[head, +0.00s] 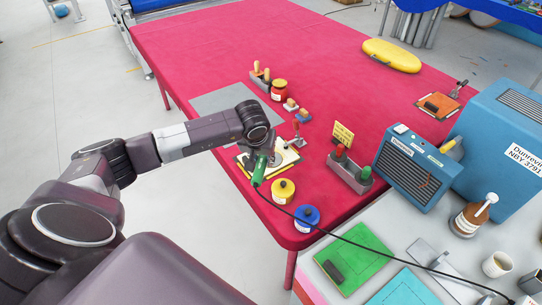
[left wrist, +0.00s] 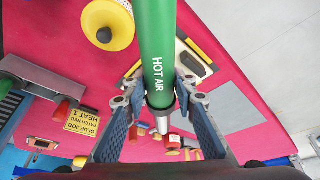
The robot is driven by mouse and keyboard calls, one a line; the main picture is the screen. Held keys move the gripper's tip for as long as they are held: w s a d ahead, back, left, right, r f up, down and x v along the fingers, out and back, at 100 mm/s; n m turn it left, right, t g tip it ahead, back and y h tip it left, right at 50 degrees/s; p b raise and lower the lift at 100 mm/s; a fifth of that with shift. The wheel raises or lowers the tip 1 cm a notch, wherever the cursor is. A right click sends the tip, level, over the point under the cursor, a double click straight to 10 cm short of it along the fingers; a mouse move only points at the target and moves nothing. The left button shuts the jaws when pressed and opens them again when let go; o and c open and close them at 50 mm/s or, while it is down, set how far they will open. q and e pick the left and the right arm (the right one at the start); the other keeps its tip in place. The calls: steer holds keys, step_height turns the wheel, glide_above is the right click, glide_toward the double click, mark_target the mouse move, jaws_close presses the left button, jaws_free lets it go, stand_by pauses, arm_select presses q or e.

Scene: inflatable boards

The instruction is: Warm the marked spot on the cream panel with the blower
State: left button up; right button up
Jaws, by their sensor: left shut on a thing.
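The cream panel (head: 288,157) lies near the left edge of the red table, with yellow and black layers along its border. Part of it also shows behind the blower in the left wrist view (left wrist: 193,66). My left gripper (left wrist: 160,92) is shut on the green blower (left wrist: 157,40), which is lettered HOT AIR. In the head view the blower (head: 260,169) is above the panel's near side, its metal nozzle hidden by the arm. Whether the nozzle touches the panel cannot be told. My right gripper is out of view.
A black cable (head: 370,245) trails from the blower across the table corner. Yellow (head: 284,191) and blue (head: 306,215) round pots stand close by. A grey holder (head: 349,174) and a blue unit (head: 410,168) stand to the right. The red table's far middle is clear.

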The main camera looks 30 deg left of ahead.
arm_select(q)
steer(key=shift+r, duration=0.1)
steer(key=shift+w+r, duration=0.1)
steer(key=shift+r, duration=0.2)
step_height(320, 180, up, 11)
steer(key=p, duration=0.6)
steer(key=shift+r, duration=0.2)
steer(key=shift+f, duration=0.1)
